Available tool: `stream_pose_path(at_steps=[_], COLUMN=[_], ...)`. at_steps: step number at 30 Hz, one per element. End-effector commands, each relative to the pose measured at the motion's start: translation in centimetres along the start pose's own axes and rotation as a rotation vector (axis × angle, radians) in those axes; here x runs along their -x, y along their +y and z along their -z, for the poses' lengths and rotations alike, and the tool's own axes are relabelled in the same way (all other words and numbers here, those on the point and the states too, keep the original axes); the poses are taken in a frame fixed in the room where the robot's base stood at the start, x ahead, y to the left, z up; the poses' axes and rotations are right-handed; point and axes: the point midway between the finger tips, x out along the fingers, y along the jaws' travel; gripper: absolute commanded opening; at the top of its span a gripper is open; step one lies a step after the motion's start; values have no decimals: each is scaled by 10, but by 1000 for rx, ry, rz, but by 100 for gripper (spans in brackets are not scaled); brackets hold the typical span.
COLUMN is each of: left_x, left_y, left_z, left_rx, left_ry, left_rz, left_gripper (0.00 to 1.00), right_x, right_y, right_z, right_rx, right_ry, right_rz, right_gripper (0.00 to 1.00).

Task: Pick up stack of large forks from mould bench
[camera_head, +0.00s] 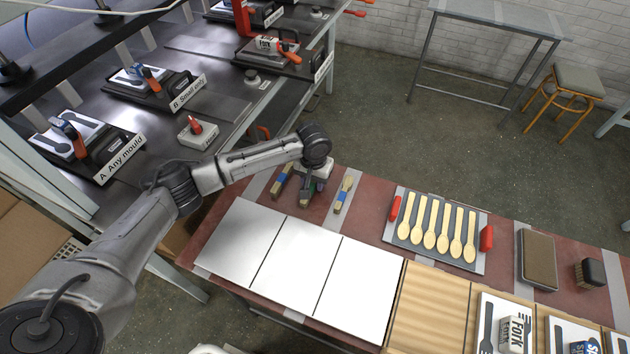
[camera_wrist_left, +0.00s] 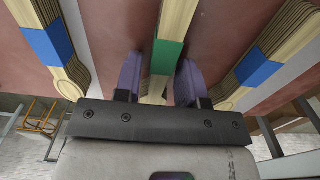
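Three banded stacks of pale wooden cutlery lie on the maroon-topped bench (camera_head: 372,215). The middle stack has a green band and shows best in the left wrist view (camera_wrist_left: 166,56). One blue-banded stack (camera_head: 281,180) lies to its left and another (camera_head: 344,193) to its right. The fork heads are not clear, so I cannot tell which stack is large forks. My left gripper (camera_head: 306,194) is low over the middle stack. In the left wrist view its purple fingers (camera_wrist_left: 160,82) stand on either side of this stack, apart, with a small gap on the left. My right gripper is not in view.
White panels (camera_head: 297,262) lie in front of the stacks. A tray of wooden spoons (camera_head: 437,228) with red handles sits to the right, with a brown block (camera_head: 537,258) beyond. The dark bench (camera_head: 150,135) with moulds and presses is at the left.

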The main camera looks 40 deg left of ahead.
Motion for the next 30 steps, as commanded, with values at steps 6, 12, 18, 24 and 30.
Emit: stream_pose_path(at_steps=[6,12,18,24,30], left_x=[0,0,0,8,34], left_y=[0,0,0,0,0], left_z=[0,0,0,0,1], left_rx=[0,0,0,0,0], left_ry=[0,0,0,0,1], left_rz=[0,0,0,0,-1], left_gripper=[16,0,0,0,0], right_x=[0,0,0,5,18], right_y=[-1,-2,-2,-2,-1], right_z=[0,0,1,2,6], right_rx=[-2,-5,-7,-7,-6], right_ry=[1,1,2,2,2], right_rz=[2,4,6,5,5], right_gripper=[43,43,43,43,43])
